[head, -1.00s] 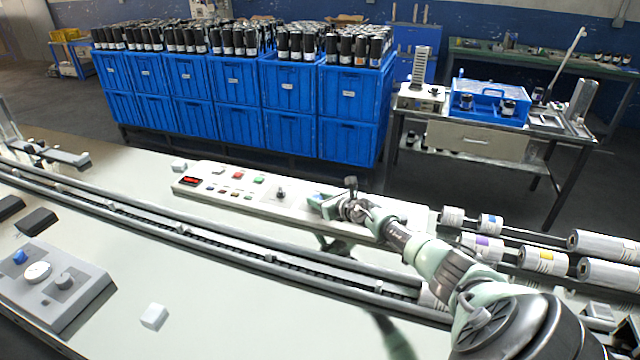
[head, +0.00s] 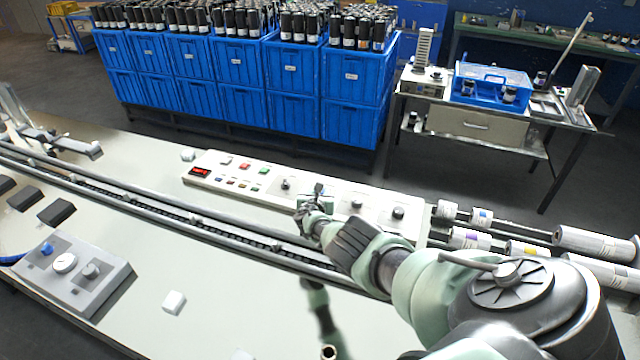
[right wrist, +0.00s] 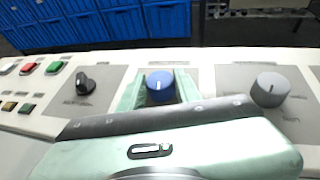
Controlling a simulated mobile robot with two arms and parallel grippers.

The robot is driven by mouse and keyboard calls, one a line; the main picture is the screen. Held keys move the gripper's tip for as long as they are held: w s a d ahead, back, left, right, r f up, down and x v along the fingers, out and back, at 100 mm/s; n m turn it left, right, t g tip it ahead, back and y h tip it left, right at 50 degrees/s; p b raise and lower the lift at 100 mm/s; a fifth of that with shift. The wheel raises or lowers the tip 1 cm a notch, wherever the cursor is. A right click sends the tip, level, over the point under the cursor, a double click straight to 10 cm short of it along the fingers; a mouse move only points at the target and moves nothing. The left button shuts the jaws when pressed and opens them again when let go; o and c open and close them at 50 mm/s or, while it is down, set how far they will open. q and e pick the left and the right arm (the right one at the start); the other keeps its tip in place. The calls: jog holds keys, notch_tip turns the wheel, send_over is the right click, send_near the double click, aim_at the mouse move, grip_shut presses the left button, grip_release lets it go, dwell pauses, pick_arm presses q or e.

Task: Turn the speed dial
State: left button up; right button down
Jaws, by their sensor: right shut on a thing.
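The control panel (head: 240,192) is a long pale strip behind the conveyor. A blue dial (right wrist: 159,85) with a white pointer mark stands on it in the right wrist view. My right gripper (right wrist: 160,92) has one pale green finger on each side of this dial and is shut on it. The pointer mark points roughly away from me. In the head view my right gripper (head: 318,193) is at the panel and hides the dial.
A black knob (right wrist: 87,82) stands left of the blue dial and a grey dial (right wrist: 269,89) to its right. A red display (head: 199,171) and coloured buttons are farther left. The conveyor (head: 200,219) runs in front. Blue crates (head: 240,110) stand behind.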

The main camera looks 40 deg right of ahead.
jog(key=shift+w+m+g+h+b, duration=0.1)
jog(key=shift+m+g+h+b, duration=0.45)
jog(key=shift+m+g, duration=0.15)
jog(key=shift+r, duration=0.1)
jog(key=c, duration=1)
grip_release()
